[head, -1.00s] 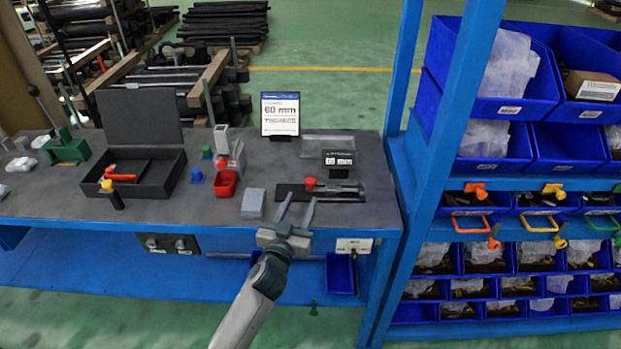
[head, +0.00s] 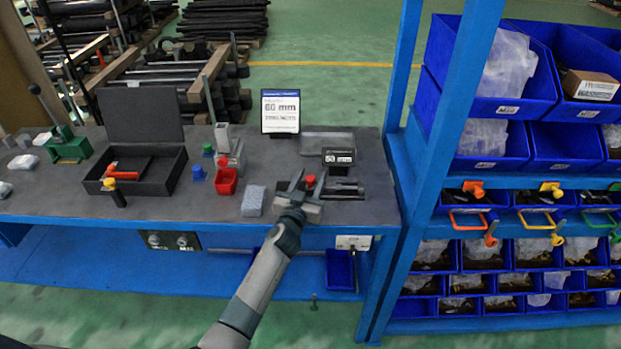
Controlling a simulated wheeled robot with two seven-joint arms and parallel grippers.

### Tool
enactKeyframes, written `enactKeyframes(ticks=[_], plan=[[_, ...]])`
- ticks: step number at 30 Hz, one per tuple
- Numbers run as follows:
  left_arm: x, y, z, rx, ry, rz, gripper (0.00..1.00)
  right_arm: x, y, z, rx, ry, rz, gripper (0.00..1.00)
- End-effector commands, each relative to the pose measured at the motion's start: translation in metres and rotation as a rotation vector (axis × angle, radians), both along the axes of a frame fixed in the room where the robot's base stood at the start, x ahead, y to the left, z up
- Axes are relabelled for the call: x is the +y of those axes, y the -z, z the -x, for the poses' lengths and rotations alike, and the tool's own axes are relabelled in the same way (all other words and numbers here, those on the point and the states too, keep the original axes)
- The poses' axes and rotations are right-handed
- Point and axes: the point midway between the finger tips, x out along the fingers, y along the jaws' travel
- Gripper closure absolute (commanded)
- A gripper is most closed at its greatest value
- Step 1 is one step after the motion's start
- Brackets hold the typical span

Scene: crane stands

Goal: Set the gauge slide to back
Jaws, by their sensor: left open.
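The gauge slide (head: 347,188) is a dark flat device with a metal bar near the front right of the grey bench. Its red knob (head: 310,181) shows at its left end. A small black display reading 60 mm (head: 339,157) stands just behind it. My left gripper (head: 311,177) is open over the left end of the gauge, one finger on each side of the red knob in the picture. I cannot tell whether the fingers touch the knob or are still above it. The gripper hides part of the gauge's left end. My right gripper is not in view.
A grey block (head: 254,201) stands close left of my gripper. A red cup (head: 227,181), a 60 mm sign (head: 281,111), a grey tray (head: 327,143) and an open black case (head: 134,171) are on the bench. A blue rack post (head: 432,160) rises at right.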

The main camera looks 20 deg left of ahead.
Motion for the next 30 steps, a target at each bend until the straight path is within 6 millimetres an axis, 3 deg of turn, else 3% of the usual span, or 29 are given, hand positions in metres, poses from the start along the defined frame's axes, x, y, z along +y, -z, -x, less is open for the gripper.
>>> enactKeyframes(ticks=[2, 8, 13, 21, 28, 29, 30], plan=[[0.000, 0.000, 0.000, 0.000, 0.000, 0.000, 0.57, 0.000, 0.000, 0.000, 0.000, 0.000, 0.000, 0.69], [0.000, 0.000, 0.000, 0.000, 0.000, 0.000, 1.00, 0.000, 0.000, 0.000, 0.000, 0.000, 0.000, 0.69], [0.004, 0.000, 0.001, 0.001, -0.001, -0.001, 1.00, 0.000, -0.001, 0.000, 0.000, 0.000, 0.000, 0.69], [0.031, 0.000, 0.009, 0.000, -0.001, -0.002, 1.00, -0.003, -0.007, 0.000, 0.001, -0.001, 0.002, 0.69], [0.031, 0.000, 0.009, 0.000, 0.000, -0.001, 1.00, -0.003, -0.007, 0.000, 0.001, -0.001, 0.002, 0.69], [0.031, 0.000, 0.009, 0.000, 0.000, -0.001, 0.74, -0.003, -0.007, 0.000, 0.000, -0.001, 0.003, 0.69], [0.031, 0.000, 0.009, 0.000, 0.000, -0.001, 0.64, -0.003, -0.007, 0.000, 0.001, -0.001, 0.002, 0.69]])
